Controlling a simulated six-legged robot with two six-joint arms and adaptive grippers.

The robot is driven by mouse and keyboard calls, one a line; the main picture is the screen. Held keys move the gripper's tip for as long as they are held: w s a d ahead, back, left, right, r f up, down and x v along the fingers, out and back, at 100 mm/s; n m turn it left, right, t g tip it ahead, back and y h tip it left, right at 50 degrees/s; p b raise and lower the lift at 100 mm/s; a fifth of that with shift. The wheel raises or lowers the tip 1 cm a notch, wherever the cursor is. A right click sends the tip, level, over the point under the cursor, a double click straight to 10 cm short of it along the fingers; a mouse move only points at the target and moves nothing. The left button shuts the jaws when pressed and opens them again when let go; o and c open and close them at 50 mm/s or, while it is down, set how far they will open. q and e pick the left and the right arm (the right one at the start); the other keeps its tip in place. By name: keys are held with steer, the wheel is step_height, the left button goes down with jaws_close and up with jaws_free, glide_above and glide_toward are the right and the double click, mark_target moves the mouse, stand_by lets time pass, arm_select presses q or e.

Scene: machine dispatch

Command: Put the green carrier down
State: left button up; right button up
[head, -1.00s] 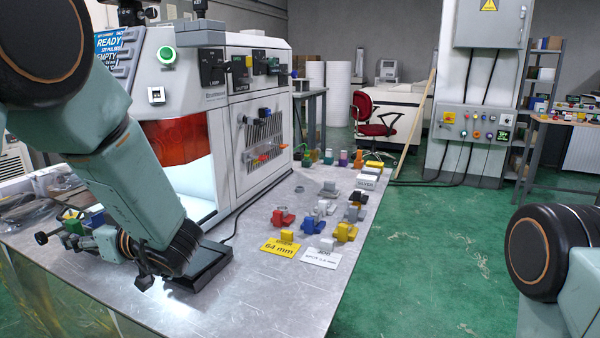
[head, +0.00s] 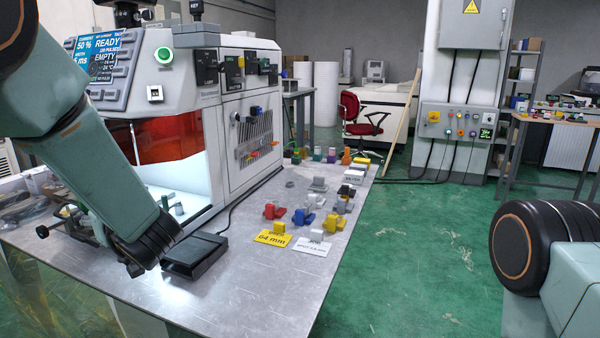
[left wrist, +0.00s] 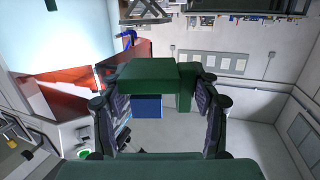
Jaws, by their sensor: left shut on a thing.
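The green carrier (left wrist: 148,75) is a dark green block in the left wrist view, with a blue part showing just below it. My left gripper (left wrist: 153,92) is shut on it, with one finger at each side. In the head view the left gripper (head: 80,225) is at the left side of the metal table, in front of the machine's lit opening. My arm hides much of it there, and the carrier is hard to make out. I cannot tell the carrier's height above the table. My right gripper is out of view; only part of that arm shows.
A black pedal (head: 195,255) lies on the table (head: 245,285) beside my left wrist. Coloured carriers (head: 303,217), a yellow label (head: 273,238) and a white label (head: 311,246) lie farther right. The machine (head: 215,140) stands behind. The table's front middle is bare.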

arm_select(q)
steer(key=w+d+f+m+t+h, duration=0.3)
steer(key=d+f+m+t+h, duration=0.25)
steer(key=d+m+h, duration=0.2)
steer(key=s+d+f+m+h, duration=0.2)
steer(key=s+d+h, duration=0.1)
steer(key=d+h, duration=0.1)
steer(key=s+d+f+m+h, duration=0.3)
steer(key=d+h, duration=0.1)
steer(key=s+d+f+m+h, duration=0.2)
steer(key=s+d+h, duration=0.1)
steer(key=d+h, duration=0.1)
steer(key=shift+s+d+f+m, duration=0.15)
steer(key=shift+s+d+m, duration=0.25)
steer(key=shift+d, duration=0.15)
steer(key=s+d+f+m+h, duration=0.1)
steer(key=s+f, duration=0.2)
steer(key=s, duration=0.4)
steer(key=shift+s+d+f+g, duration=0.3)
steer(key=shift+s+f+g, duration=0.1)
steer(key=shift+g, duration=0.05)
steer(key=shift+h, duration=0.25)
